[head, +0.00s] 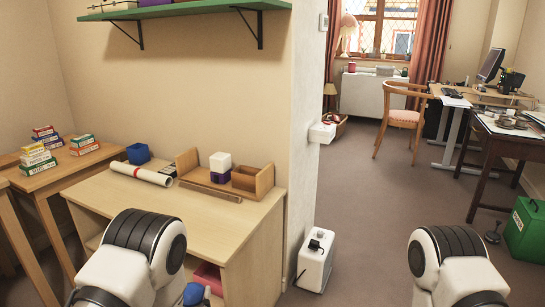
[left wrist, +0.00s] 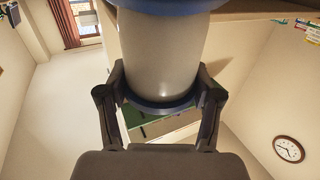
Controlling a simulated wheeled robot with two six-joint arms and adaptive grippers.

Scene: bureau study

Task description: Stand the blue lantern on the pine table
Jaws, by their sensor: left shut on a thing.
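The blue lantern (left wrist: 160,50) has a pale grey cylindrical body between blue end rings. It fills the upper middle of the left wrist view. My left gripper (left wrist: 160,78) is shut on it, with a finger on each side. In the head view only a small blue part of it (head: 193,293) shows low beside my left arm, which hides the rest. A honey-coloured wooden table (head: 95,160) at the left and a paler wooden desk (head: 165,205) in front of me both show; I cannot tell for certain which is the pine table. My right gripper is out of view.
Small coloured boxes (head: 84,144) stand on the left table. Open floor (head: 365,215) lies further right.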

